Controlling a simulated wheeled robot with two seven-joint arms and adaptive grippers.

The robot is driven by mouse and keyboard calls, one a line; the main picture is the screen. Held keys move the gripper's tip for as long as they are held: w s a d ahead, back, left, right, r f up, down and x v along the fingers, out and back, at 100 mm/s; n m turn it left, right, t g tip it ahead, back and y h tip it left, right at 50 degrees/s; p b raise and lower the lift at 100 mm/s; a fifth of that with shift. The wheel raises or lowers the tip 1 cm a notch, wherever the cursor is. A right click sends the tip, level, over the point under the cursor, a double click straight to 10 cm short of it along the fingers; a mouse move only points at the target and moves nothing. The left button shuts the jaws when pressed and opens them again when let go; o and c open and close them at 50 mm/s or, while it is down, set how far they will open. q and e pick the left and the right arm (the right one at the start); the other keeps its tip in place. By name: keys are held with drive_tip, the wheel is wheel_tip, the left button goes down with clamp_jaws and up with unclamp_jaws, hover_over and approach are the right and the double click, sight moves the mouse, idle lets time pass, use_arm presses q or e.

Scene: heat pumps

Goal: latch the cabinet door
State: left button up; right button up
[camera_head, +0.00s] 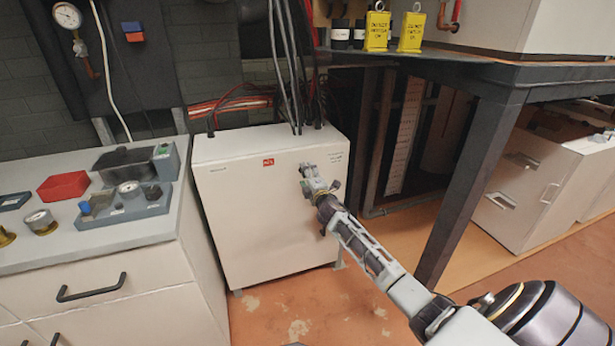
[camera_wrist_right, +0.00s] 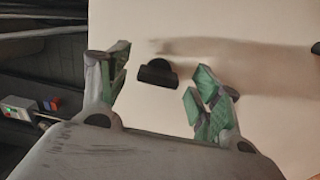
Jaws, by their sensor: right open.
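The white cabinet (camera_head: 262,215) stands on the floor in the middle of the head view. Its front door looks flush with the body, with a small red label near the top. My right gripper (camera_head: 308,172) is in front of the upper right part of this door. In the right wrist view, my right gripper (camera_wrist_right: 162,78) is open, with green-padded fingers apart. A small black latch (camera_wrist_right: 157,73) on the pale door shows between the fingertips, which do not grip it. In the head view the latch is hidden behind the gripper. My left gripper is out of view.
A dark table leg (camera_head: 468,185) rises to the right of my right arm. Cables (camera_head: 290,60) run up from the cabinet top. Floor in front is clear.

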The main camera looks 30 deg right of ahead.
drive_tip(key=shift+s, duration=0.1)
drive_tip(key=shift+s, duration=0.1)
drive_tip(key=v, duration=1.1)
drive_tip(key=shift+s, duration=0.3)
idle(0.5)
drive_tip(key=shift+f, duration=0.1)
idle(0.5)
